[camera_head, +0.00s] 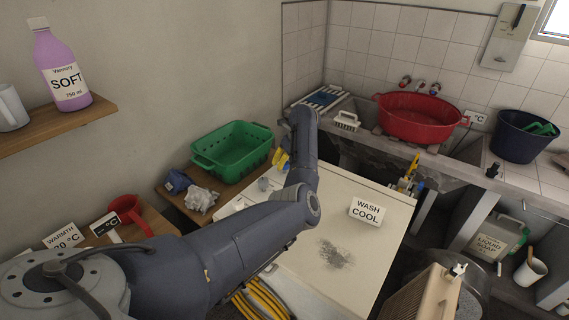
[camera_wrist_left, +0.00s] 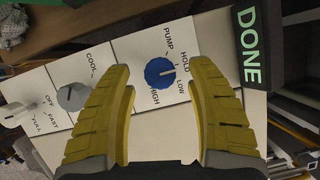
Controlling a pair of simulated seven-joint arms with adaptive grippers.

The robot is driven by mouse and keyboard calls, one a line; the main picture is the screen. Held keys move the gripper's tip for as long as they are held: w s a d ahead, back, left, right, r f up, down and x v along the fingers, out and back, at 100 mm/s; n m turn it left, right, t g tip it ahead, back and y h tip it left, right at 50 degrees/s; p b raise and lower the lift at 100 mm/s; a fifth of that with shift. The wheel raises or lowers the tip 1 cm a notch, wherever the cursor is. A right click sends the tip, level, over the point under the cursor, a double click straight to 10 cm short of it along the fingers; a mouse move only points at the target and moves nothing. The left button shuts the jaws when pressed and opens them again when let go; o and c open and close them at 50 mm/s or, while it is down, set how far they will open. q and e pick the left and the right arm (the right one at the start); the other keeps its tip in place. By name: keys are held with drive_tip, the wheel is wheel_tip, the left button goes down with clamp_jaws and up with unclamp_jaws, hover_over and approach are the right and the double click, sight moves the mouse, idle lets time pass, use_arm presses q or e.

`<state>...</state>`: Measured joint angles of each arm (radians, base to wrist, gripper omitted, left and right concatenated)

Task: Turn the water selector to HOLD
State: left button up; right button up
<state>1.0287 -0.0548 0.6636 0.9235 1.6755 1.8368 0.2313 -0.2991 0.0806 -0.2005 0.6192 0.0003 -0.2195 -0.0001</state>
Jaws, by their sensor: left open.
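The water selector is a blue round knob (camera_wrist_left: 160,73) on a white panel, with PUMP, HOLD, LOW and HIGH printed around it. Its pale pointer line faces right in the left wrist view, toward the side with HOLD and LOW; I cannot tell exactly which label it meets. My left gripper (camera_wrist_left: 160,67) is open, its yellow fingers on either side of the knob in that view, with no clear contact. In the head view my left gripper (camera_head: 281,160) is over the back-left of the white machine (camera_head: 315,215), and my arm hides the knob. My right gripper is not in view.
In the left wrist view a grey knob (camera_wrist_left: 72,97) and a white knob (camera_wrist_left: 15,112) sit left of the blue one, and a DONE sign (camera_wrist_left: 249,45) is at right. A WASH COOL card (camera_head: 367,212) stands on the machine. A green basket (camera_head: 232,150) is behind my arm.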

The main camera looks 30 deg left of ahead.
use_arm(q)
drive_tip(key=v, duration=1)
